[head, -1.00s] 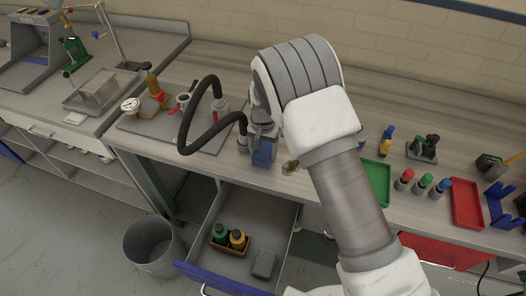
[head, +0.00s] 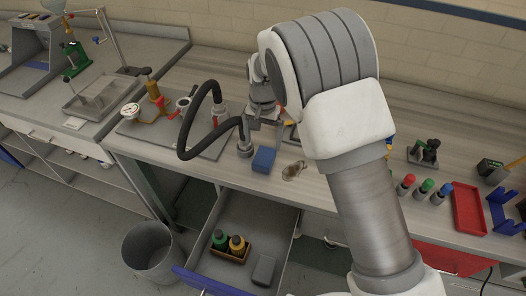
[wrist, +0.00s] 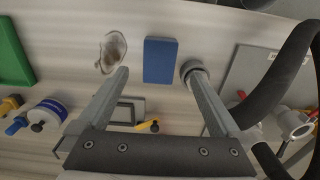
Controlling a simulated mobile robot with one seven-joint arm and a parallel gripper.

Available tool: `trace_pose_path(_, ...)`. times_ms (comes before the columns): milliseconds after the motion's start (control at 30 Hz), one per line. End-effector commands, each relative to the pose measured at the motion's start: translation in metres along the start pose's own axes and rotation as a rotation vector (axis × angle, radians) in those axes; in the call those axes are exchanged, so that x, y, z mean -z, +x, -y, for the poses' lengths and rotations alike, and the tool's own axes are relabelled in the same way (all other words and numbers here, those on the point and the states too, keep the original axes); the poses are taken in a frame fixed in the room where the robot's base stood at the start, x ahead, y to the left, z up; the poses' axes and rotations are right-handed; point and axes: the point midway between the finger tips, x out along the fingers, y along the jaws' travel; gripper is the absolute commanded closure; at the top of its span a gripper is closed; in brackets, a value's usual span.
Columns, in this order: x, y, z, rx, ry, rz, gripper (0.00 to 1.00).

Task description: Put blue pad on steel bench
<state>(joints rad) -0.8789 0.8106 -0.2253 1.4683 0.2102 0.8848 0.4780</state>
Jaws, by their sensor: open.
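The blue pad (head: 264,159) lies flat on the long streaked grey-beige bench (head: 322,188), near its front edge. It also shows in the wrist view (wrist: 160,60) as a blue rectangle. My gripper (head: 266,126) is open and empty, behind the pad in the head view and apart from it. In the wrist view, the two fingers of my gripper (wrist: 157,74) are spread wide, with the pad beyond the gap between them. My arm hides part of the bench in the head view.
A brownish stain (head: 293,171) lies right of the pad. A black hose (head: 190,124) arches close by on the left. Below, an open drawer (head: 279,223) sticks out, holding bottles in a small tray. A red tray (head: 468,208) lies further right.

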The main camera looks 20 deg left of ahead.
Motion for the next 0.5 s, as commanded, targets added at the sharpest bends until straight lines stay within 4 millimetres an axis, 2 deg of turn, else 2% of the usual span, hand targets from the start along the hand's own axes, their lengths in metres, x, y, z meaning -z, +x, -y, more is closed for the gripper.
trace_pose_path(33, 0.0, -0.01, 0.0, 0.002, 0.0, -0.002, 0.0)
trace_pose_path(200, 0.0, -0.03, 0.0, 0.001, -0.001, -0.001, 0.0)
trace_pose_path(500, 0.0, -0.036, 0.0, -0.001, 0.0, 0.001, 0.0)
